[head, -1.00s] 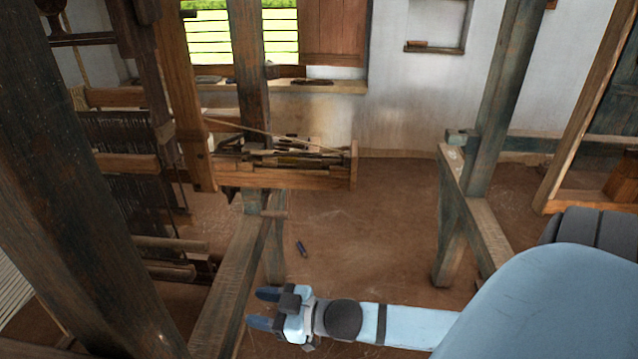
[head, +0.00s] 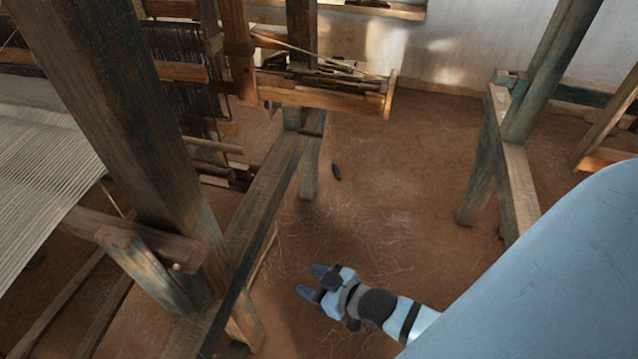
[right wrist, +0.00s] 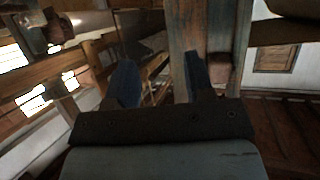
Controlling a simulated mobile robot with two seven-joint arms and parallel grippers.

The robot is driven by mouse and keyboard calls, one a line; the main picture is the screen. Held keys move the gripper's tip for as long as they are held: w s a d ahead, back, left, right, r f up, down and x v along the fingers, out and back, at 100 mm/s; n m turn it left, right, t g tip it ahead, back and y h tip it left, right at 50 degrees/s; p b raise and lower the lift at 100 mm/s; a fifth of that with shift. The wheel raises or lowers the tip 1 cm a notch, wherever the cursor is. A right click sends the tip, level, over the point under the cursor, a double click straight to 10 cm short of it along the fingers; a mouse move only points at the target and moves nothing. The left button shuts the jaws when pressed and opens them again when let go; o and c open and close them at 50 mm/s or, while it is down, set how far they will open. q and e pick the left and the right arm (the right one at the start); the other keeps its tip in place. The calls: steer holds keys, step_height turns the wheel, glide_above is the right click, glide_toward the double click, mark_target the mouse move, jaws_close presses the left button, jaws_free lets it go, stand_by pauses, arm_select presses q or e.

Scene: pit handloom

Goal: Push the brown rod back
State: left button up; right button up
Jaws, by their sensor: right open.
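Several brown wooden rods belong to the loom, and I cannot tell for sure which one is the task's. One brown rod (head: 215,145) juts out low under the dark warp threads. A thicker brown bar (head: 130,233) lies below the white warp at the left, its end beside the dark post. My right gripper (head: 311,281) is open and empty, over the floor to the right of the slanting loom beam. It is apart from the rods and points up and left in the head view. In the right wrist view my open fingers (right wrist: 160,62) have a post behind them. My left gripper is out of view.
A dark thick post (head: 120,110) stands in the left foreground. A slanting frame beam (head: 255,215) lies between my gripper and the loom. A shuttle box (head: 330,90) juts out above. The middle floor is clear.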

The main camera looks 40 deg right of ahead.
steer(key=shift+s+f, duration=0.15)
steer(key=shift+s, duration=0.05)
steer(key=shift+w, duration=0.1)
steer(key=n+t+y+b, duration=0.1)
steer(key=t+y+b, duration=0.1)
steer(key=y+b, duration=0.65)
glide_toward(227, 171)
steer(key=w+a, duration=0.2)
steer(key=w+a+h, duration=0.1)
steer(key=w+a, duration=0.1)
steer(key=w, duration=0.1)
steer(key=w+a+h, duration=0.1)
steer(key=w+a, duration=0.1)
steer(key=shift+w+a+r, duration=0.25)
steer(key=shift+a, duration=0.1)
steer(key=shift+w+a, duration=0.45)
steer(key=shift+w, duration=0.1)
steer(key=shift+f, duration=0.1)
steer(key=shift+c, duration=0.5)
